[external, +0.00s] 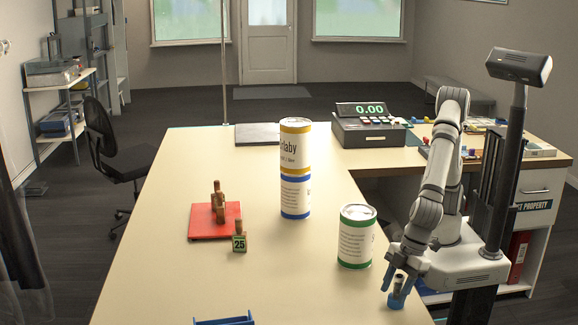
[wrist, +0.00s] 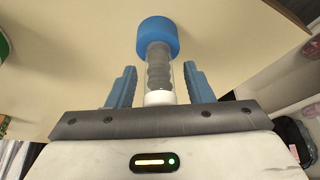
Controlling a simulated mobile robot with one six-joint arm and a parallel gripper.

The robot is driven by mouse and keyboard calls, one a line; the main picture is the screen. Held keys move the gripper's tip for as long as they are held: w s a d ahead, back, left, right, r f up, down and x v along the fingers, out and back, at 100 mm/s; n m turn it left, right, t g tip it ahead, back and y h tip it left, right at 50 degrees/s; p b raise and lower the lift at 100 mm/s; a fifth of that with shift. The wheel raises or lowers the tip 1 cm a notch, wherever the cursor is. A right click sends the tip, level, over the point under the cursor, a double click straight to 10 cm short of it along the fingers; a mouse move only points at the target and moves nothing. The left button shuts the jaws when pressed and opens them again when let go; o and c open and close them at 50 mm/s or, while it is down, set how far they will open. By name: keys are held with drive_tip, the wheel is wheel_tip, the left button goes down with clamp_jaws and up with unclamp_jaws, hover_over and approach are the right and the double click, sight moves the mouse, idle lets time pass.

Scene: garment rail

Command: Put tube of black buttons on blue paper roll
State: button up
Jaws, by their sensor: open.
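The tube of black buttons (external: 398,284) stands near the table's right front edge, its blue end (external: 397,301) down. The wrist view shows the clear tube (wrist: 158,68) with dark buttons inside, a wide blue end and a white near end. My gripper (external: 397,285) is open around it; in the wrist view, gaps show between the tube and both fingers (wrist: 160,86). The blue-banded paper roll (external: 295,196) stands upright at mid-table. A yellow-banded roll (external: 295,147) is stacked on it and covers its top.
A green-banded roll (external: 356,237) stands between my gripper and the stack. A red board (external: 214,222) with wooden pieces lies left, beside a small "25" block (external: 239,238). A blue tray (external: 225,321) is at the front edge. A register (external: 373,128) stands behind. The front middle is clear.

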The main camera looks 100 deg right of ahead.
drive_tip(key=v, duration=1.2)
drive_tip(key=shift+b, duration=0.35)
drive_tip(key=shift+r, duration=0.1)
drive_tip(key=s+d+f+m+h, duration=0.1)
drive_tip(key=s+d+f+m, duration=0.1)
drive_tip(key=d, duration=1.8)
drive_tip(key=s+d+f+m+g+h, duration=0.1)
drive_tip(key=s+d+m, duration=0.1)
drive_tip(key=d, duration=1.9)
drive_tip(key=shift+f+m, duration=0.4)
drive_tip(key=shift+m, duration=0.3)
drive_tip(key=shift+s+d, duration=0.1)
drive_tip(key=shift+d, duration=0.05)
